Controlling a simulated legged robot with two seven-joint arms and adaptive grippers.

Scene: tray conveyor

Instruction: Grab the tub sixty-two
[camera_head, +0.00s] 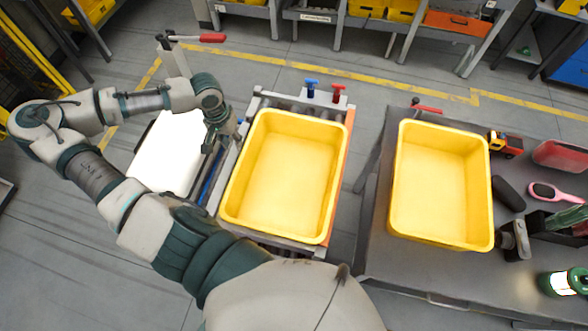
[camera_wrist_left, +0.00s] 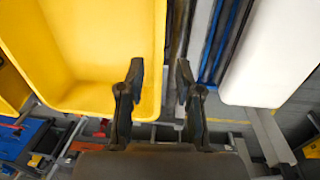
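Two yellow tubs are in the head view, and I cannot read a number on either. One tub (camera_head: 287,168) sits on the conveyor in the middle. The other tub (camera_head: 440,185) stands on the grey table to the right. My left gripper (camera_head: 220,142) is at the left rim of the middle tub. In the left wrist view my left gripper (camera_wrist_left: 158,75) is open, with the edge of the yellow tub (camera_wrist_left: 90,50) showing between its two fingers. It does not grip the rim. My right gripper is not in view.
A white panel (camera_head: 170,150) lies left of the conveyor. Blue and red valve-like handles (camera_head: 338,92) stand behind the middle tub. A toy truck (camera_head: 505,144), a pink brush (camera_head: 550,192) and a lantern (camera_head: 565,282) are on the grey table (camera_head: 400,268).

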